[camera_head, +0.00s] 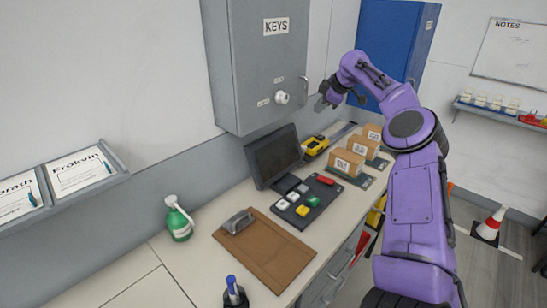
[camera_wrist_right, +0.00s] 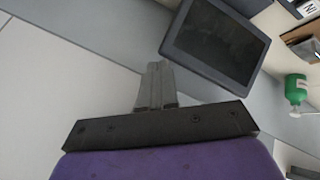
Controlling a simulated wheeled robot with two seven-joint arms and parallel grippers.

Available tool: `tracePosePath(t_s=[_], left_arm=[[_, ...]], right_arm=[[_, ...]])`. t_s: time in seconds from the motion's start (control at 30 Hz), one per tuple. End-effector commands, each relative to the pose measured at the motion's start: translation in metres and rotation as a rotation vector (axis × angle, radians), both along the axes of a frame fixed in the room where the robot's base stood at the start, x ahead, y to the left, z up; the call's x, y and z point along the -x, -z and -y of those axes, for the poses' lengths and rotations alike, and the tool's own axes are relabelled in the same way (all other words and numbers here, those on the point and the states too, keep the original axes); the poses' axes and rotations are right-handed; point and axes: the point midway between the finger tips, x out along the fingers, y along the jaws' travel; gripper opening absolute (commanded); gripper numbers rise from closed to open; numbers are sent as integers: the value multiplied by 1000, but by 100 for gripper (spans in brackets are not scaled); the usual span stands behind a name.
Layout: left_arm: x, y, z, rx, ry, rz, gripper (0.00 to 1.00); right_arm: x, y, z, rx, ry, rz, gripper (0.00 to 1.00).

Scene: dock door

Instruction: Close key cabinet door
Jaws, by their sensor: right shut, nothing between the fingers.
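The grey key cabinet (camera_head: 222,75) hangs on the wall above the counter in the head view. Its door (camera_head: 265,60) carries a KEYS label and a round white knob (camera_head: 282,97). The door looks flush with the cabinet body, and I see no clear gap at its edges. My right gripper (camera_head: 322,103) is just right of the door's lower right edge, apart from the knob. In the right wrist view its fingers (camera_wrist_right: 157,85) are together and empty; the cabinet does not show there. My left gripper is not in view.
Below stand a dark monitor (camera_head: 275,156), a keypad (camera_head: 306,202), small boxes (camera_head: 347,164) and a green spray bottle (camera_head: 179,220) on the counter. A blue cabinet (camera_head: 392,40) hangs behind my right arm.

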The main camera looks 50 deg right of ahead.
Motion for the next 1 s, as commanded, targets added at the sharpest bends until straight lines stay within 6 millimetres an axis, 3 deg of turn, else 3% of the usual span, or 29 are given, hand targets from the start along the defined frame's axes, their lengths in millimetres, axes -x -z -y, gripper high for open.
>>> tracePosePath(t_s=[0.67,0.77,1.0], left_arm=[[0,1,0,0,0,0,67],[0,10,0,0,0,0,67],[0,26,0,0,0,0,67]], right_arm=[[-1,-3,-1,2,-30,2,0],[7,-13,-2,2,-30,5,0],[42,-59,-6,4,-31,3,0]])
